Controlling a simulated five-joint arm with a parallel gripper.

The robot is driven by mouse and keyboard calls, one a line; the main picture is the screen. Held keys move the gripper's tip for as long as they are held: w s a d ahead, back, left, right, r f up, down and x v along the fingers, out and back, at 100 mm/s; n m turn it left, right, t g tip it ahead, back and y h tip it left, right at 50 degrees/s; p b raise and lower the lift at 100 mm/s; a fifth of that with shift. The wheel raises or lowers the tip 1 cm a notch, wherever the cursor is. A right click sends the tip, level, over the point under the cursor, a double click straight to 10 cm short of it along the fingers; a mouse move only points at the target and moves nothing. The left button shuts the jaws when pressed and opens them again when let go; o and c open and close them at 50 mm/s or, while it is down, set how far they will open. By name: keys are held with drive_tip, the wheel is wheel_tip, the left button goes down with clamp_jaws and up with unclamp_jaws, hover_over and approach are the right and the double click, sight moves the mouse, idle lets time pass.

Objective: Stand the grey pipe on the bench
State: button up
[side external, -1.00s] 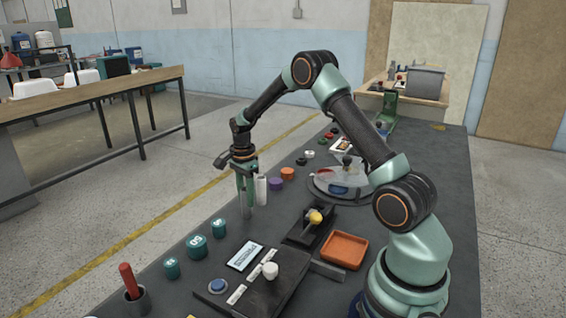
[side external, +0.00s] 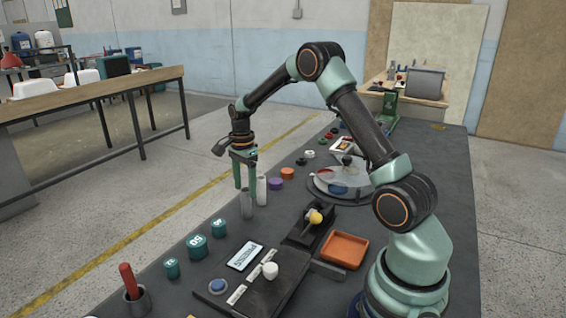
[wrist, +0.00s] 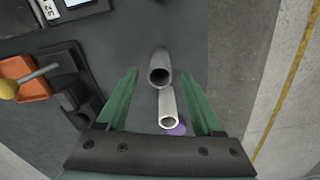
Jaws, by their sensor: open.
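The grey pipe (side external: 246,205) stands upright on the dark bench (side external: 215,289), with its open top end facing up. In the wrist view the grey pipe (wrist: 160,68) shows its dark hollow end between the tips of my two green fingers. My gripper (side external: 246,188) points down over the pipe's top and is open, with a gap between finger and pipe on either side in the wrist view (wrist: 160,72). The pipe's upper part is partly hidden by the fingers in the side view.
A white pipe (side external: 262,190) stands just right of the grey pipe, and a purple cylinder (side external: 276,184) is near it. Teal cylinders (side external: 196,247) stand toward the front. An orange tray (side external: 345,250) and a dark fixture lie to the right. The bench's left edge is close.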

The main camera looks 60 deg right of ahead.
wheel_tip(320, 180, up, 8)
drive_tip(key=shift+f, duration=0.2)
drive_tip(key=s+a+r+n+t, duration=0.3)
drive_tip(key=s+a+r+n, duration=0.4)
drive_tip(key=a+r+n, duration=0.3)
drive_tip(key=s+a+n+t, duration=0.2)
drive_tip(key=s+a+n, duration=0.6)
drive_tip(key=s+n, duration=0.2)
drive_tip(key=shift+s+f+n+t, duration=0.25)
drive_tip(key=shift+f+n+t, duration=0.05)
drive_tip(key=shift+f+n, duration=0.2)
